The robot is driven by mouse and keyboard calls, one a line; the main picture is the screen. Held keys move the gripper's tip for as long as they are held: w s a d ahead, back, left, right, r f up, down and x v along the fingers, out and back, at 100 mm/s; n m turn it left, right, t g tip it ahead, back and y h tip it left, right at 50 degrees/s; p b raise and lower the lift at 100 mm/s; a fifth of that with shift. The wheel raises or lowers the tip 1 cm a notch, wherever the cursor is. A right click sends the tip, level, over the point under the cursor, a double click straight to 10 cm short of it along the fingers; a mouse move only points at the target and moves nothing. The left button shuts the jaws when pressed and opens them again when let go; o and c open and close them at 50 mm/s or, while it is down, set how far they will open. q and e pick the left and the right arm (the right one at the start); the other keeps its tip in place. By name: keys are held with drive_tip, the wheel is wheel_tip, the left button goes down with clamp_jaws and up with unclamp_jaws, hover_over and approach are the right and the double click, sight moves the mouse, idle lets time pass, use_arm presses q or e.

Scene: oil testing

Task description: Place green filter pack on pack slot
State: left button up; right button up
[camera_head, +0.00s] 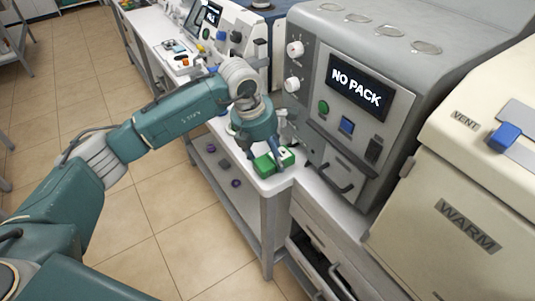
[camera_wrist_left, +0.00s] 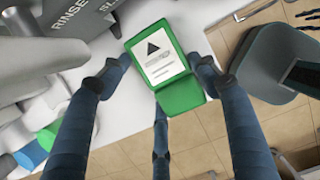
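The green filter pack (camera_head: 272,163) is at the front corner of the white counter (camera_head: 268,185), below my left gripper. In the left wrist view the pack (camera_wrist_left: 158,62) shows a white label with a black triangle. My left gripper (camera_head: 268,155) reaches down over it. Its fingers are spread, with the tips on either side of the pack in the left wrist view (camera_wrist_left: 160,65); I cannot tell whether they touch it. The grey machine (camera_head: 345,120) has a screen (camera_head: 358,88) reading "NO PACK". Below is a panel with a handle (camera_head: 336,182). I cannot make out the pack slot.
A cream "WARM" unit (camera_head: 465,180) stands to the right of the grey machine. A lower shelf (camera_head: 225,165) holds small dark and purple items. Other equipment (camera_head: 235,35) lines the counter further back. The tiled floor (camera_head: 110,65) on the left is mostly clear.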

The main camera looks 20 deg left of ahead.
use_arm(q)
drive_tip(key=shift+o, duration=0.7)
drive_tip(key=shift+s+d, duration=0.2)
drive_tip(key=shift+s+d+r, duration=0.15)
drive_tip(key=shift+r, duration=0.2)
drive_tip(key=b+v, duration=0.2)
drive_tip(key=v, duration=0.9)
drive_tip(key=shift+r, duration=0.3)
use_arm(e)
drive_tip(key=shift+s+d+f, duration=0.2)
drive_tip(key=shift+d+f, duration=0.05)
drive_tip(key=shift+f, duration=0.3)
drive_tip(key=shift+s+d+f, duration=0.15)
drive_tip(key=shift+d+f, duration=0.1)
drive_tip(key=shift+f, duration=0.3)
drive_tip(key=shift+d, duration=0.3)
use_arm(q)
drive_tip(key=shift+s, duration=0.1)
